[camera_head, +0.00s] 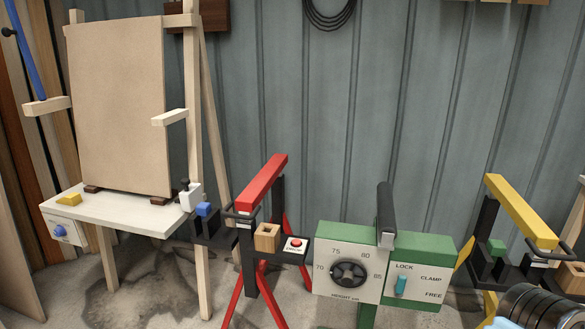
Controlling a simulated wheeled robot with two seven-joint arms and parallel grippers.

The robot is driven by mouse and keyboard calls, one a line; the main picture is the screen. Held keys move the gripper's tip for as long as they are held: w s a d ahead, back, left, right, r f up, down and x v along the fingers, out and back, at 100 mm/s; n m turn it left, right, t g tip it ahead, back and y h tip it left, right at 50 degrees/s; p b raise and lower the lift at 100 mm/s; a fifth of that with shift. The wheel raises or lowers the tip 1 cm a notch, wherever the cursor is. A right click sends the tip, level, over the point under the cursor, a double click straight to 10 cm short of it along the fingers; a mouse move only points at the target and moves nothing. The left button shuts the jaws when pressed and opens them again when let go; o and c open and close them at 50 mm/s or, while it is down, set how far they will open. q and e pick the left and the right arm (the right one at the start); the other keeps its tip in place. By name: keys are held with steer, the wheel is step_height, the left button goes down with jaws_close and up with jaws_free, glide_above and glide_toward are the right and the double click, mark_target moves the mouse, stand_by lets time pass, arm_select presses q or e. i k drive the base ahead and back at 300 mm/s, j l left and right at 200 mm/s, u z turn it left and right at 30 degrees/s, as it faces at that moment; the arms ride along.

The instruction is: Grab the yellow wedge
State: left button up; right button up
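The yellow wedge (69,199) is a small block lying on the left end of the white shelf (130,213) of the wooden easel stand, at the left of the head view. Nothing touches it from above, and no gripper is near it. Part of my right arm, black and ribbed with light blue, shows at the bottom right corner. Its fingertips cannot be made out. My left gripper is out of the picture.
A tan board (118,105) stands upright behind the wedge. A red-topped stand (262,183), a green console (430,250) with a dial and switch, and a yellow-topped stand (520,210) fill the middle and right. A blue block (204,209) sits near the shelf's right end.

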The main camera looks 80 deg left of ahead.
mark_target(72, 199)
steer(key=u, duration=4.25)
steer(key=z, duration=0.45)
steer(key=i+j+z, duration=0.3)
steer(key=z, duration=0.2)
steer(key=i+j+z, duration=0.15)
steer(key=j+z, duration=0.3)
steer(key=j, duration=0.1)
